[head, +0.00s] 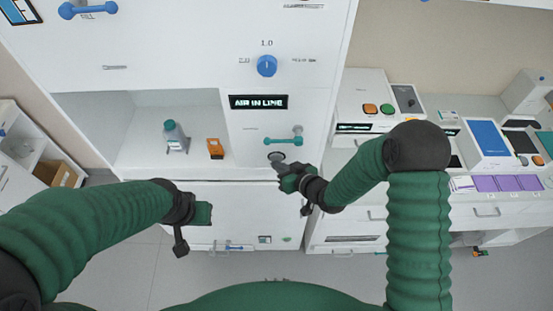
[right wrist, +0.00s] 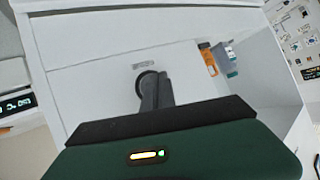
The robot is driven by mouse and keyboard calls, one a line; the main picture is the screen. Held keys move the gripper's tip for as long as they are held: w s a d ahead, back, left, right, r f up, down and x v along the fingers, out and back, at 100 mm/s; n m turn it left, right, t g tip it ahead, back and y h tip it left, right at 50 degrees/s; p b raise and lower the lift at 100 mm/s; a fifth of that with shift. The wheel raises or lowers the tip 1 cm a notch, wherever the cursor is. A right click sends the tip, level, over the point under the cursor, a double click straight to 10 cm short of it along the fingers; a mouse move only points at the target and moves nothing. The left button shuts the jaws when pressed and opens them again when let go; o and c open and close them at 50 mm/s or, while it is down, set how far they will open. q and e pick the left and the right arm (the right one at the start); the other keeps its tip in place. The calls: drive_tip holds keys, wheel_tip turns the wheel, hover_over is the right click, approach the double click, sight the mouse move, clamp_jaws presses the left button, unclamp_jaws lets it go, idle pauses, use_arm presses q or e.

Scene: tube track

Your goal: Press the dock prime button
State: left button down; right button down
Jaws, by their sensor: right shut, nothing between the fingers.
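A round dark-rimmed button (head: 276,156) sits low on the white cabinet's front, below a green handle (head: 283,141). It is probably the dock prime button, but its label is too small to read. My right gripper (head: 280,167) is shut and empty, with its tips at the button's lower edge. In the right wrist view the closed fingers (right wrist: 157,88) overlap the dark ring (right wrist: 144,79) and hide part of it. I cannot tell whether they touch it. My left gripper (head: 205,213) hangs in front of the lower drawer, away from the button.
An "AIR IN LINE" display (head: 258,102) and a blue knob (head: 267,66) are above the button. An open bay to the left holds a teal-capped bottle (head: 175,136) and an orange item (head: 215,148). A bench with devices (head: 375,100) stands at the right.

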drive_tip(key=shift+w, duration=0.25)
drive_tip(key=shift+s, duration=0.1)
idle(0.4)
drive_tip(key=shift+s, duration=0.85)
drive_tip(key=s, duration=0.5)
drive_tip(key=shift+b, duration=0.35)
idle(2.0)
